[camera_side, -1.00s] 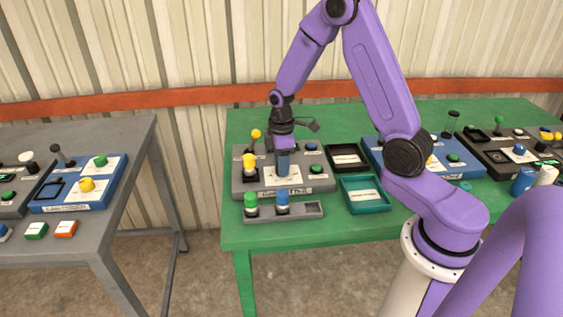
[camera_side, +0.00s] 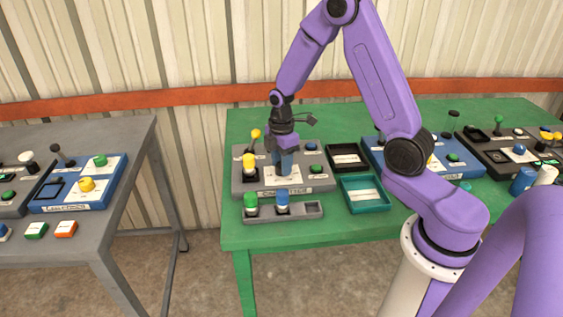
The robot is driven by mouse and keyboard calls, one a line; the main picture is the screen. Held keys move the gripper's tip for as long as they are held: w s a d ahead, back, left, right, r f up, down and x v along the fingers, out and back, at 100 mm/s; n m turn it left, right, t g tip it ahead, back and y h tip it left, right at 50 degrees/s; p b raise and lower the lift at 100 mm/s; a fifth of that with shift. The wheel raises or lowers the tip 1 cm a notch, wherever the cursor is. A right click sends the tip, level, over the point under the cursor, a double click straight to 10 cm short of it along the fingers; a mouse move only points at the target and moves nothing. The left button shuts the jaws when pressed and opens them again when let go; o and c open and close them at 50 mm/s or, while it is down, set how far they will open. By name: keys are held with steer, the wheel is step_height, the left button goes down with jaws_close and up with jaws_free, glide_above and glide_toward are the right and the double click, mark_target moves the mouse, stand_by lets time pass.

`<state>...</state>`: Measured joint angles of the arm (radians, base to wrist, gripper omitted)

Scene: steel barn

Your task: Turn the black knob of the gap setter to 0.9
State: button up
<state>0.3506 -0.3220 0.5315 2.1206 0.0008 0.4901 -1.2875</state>
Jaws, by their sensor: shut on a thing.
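The gap setter is a grey panel (camera_side: 318,184) on the left part of the green table, with a partly readable label on its front. My gripper (camera_side: 285,172) points down over the white dial plate (camera_side: 293,182) in the middle of this panel. Its blue fingers are shut on the black knob, which they hide from this side. The dial's marks and the knob's pointer are too small or covered, so I cannot read the setting.
In front is a grey holder with green (camera_side: 250,203) and blue (camera_side: 282,201) pieces. Black (camera_side: 347,145) and teal (camera_side: 345,184) trays lie to the right.

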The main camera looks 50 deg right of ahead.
steer(key=o, duration=1.1)
steer(key=shift+c, duration=0.2)
steer(key=shift+r, duration=0.1)
step_height(320, 180, up, 17)
steer(key=shift+r, duration=0.15)
